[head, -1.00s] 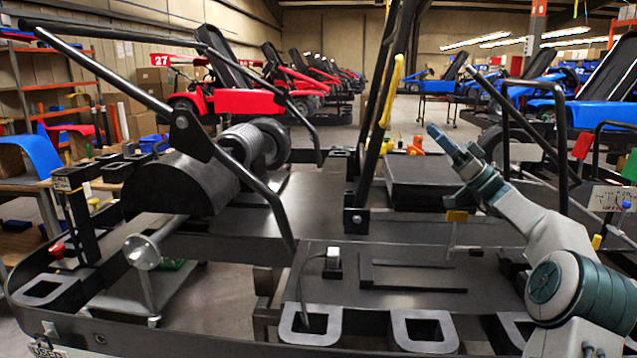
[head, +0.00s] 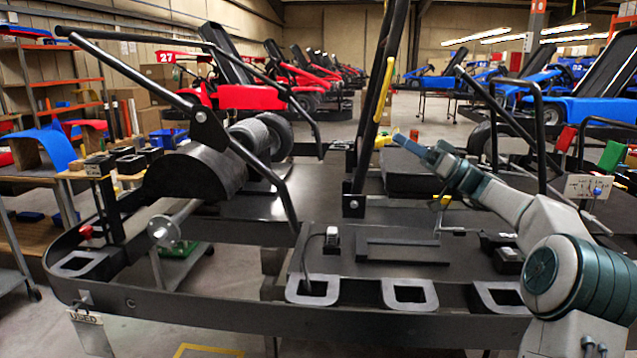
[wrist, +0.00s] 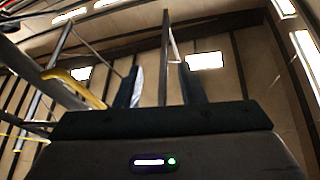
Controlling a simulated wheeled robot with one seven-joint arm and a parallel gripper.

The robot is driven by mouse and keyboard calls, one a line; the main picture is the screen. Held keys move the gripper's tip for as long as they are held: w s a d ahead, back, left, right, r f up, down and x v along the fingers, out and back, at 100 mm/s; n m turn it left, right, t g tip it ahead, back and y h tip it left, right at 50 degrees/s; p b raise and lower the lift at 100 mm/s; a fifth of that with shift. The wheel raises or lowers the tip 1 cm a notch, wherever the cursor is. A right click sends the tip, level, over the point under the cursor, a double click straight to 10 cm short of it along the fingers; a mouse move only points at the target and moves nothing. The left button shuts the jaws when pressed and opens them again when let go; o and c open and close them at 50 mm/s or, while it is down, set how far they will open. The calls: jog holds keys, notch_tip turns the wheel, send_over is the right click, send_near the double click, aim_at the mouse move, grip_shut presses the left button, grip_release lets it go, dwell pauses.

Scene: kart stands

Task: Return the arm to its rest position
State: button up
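My arm reaches from the lower right up and left across the head view. My gripper (head: 400,140) is at its end, above the black kart chassis (head: 265,215) and in front of the dark upright bar. In the wrist view my gripper (wrist: 162,88) shows two dark fingers set apart. No held object shows between them; a thin bar and the wall lie behind. The wrist camera faces up toward the wall and ceiling lights.
A yellow curved tube (head: 384,92) runs along the upright bar beside my gripper. A black bent bar (head: 540,115) stands behind my forearm. A whiteboard-like sign (head: 588,187) is at the right. Red karts (head: 252,97) and blue karts (head: 590,108) stand behind.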

jog(key=s+a+f+m+g+h+p, duration=0.2)
jog(key=s+a+f+m+h+p, duration=0.15)
jog(key=s+a+h, duration=0.35)
jog(key=s+a+f+m+g+h+p, duration=0.25)
jog(key=s+a+f, duration=0.2)
jog(key=a, duration=0.45)
jog(key=s+d+f+m+h+p, duration=0.2)
jog(key=s+d+h+p, duration=0.1)
jog(key=s, duration=0.6)
jog(key=s+d+f+m+h+p, duration=0.1)
jog(key=s+d+f+h+p, duration=0.1)
jog(key=s+d+h, duration=0.3)
jog(key=s+d+f+m+h+p, duration=0.1)
jog(key=s+d+h+p, duration=0.3)
jog(key=s, duration=0.8)
jog(key=shift+s+f+m+p, duration=0.4)
jog(key=shift+m+p, duration=0.2)
jog(key=shift+m, duration=0.2)
jog(key=shift+h, duration=0.25)
